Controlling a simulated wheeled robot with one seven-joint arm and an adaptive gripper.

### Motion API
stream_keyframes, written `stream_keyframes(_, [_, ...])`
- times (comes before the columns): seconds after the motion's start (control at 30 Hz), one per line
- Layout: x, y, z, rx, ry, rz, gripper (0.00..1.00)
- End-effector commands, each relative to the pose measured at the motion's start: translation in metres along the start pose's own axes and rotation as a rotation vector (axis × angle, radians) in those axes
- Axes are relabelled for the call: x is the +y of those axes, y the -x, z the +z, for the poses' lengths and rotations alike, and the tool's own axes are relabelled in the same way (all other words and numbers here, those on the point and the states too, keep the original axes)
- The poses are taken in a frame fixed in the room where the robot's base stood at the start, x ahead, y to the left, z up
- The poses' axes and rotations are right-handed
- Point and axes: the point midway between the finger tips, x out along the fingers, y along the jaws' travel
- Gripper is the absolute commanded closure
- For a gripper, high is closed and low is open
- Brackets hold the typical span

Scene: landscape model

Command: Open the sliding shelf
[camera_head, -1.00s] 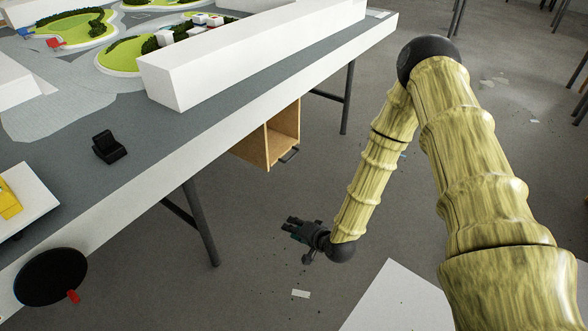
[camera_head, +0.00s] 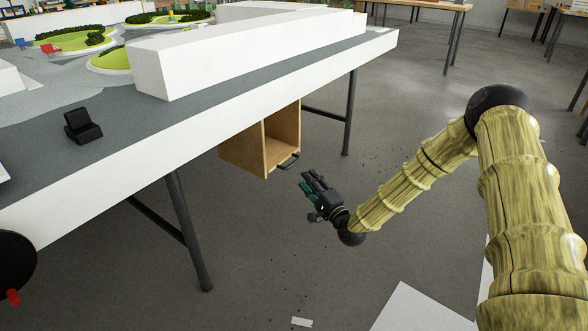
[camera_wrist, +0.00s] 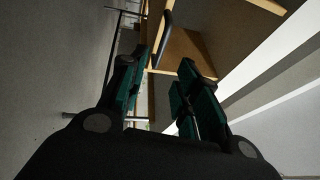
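The sliding shelf (camera_head: 248,153) is a light wooden box hanging under the table, its front side open. A dark bar handle (camera_head: 289,162) sits at its lower front edge. In the wrist view the handle (camera_wrist: 163,36) shows beyond the fingers, with the wooden shelf (camera_wrist: 183,52) behind it. My gripper (camera_head: 308,184) is below and slightly right of the handle in the head view, apart from it. Its two fingers stand apart with nothing between them in the wrist view (camera_wrist: 158,82).
The white-edged table (camera_head: 110,193) carries a landscape model with a long white block (camera_head: 215,62) and a small black chair-like object (camera_head: 83,126). A dark table leg (camera_head: 190,230) stands left of my gripper, another (camera_head: 349,112) behind the shelf. The floor around my gripper is clear.

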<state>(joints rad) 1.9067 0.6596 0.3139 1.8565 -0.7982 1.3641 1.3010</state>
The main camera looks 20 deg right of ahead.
Motion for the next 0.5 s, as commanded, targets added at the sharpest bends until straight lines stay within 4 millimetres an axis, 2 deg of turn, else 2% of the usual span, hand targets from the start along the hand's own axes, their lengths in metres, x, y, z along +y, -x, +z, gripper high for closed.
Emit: stream_keyframes(0.5, [0.003,-0.075,0.002,-0.004,0.002,0.001,0.68])
